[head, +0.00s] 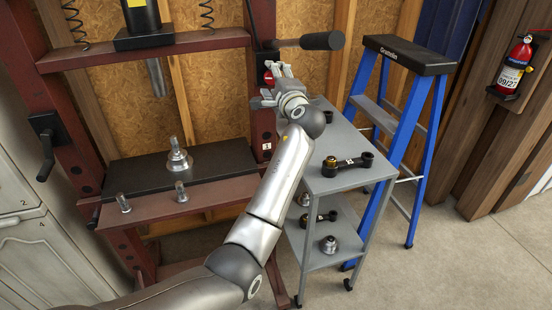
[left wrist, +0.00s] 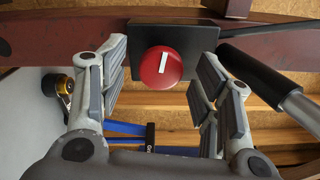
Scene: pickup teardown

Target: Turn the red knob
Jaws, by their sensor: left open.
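The red knob (left wrist: 161,67) is round with a white mark and sits on a black plate (left wrist: 205,36) fixed to the dark red press frame. In the head view, a small red part of the knob (head: 268,77) shows beside my gripper. My left gripper (head: 272,86) reaches up to the press's right post. In the left wrist view, its fingers (left wrist: 161,72) are spread, one on each side of the knob, with gaps between. Whether the fingertips reach around the knob cannot be told. My right gripper is not in view.
A black-gripped lever (head: 310,41) sticks out just above my left gripper. A grey cart (head: 335,183) with metal parts stands right of my arm, and a blue stepladder (head: 412,130) behind it. Metal parts stand on the press bed (head: 225,160). Open floor lies at the right.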

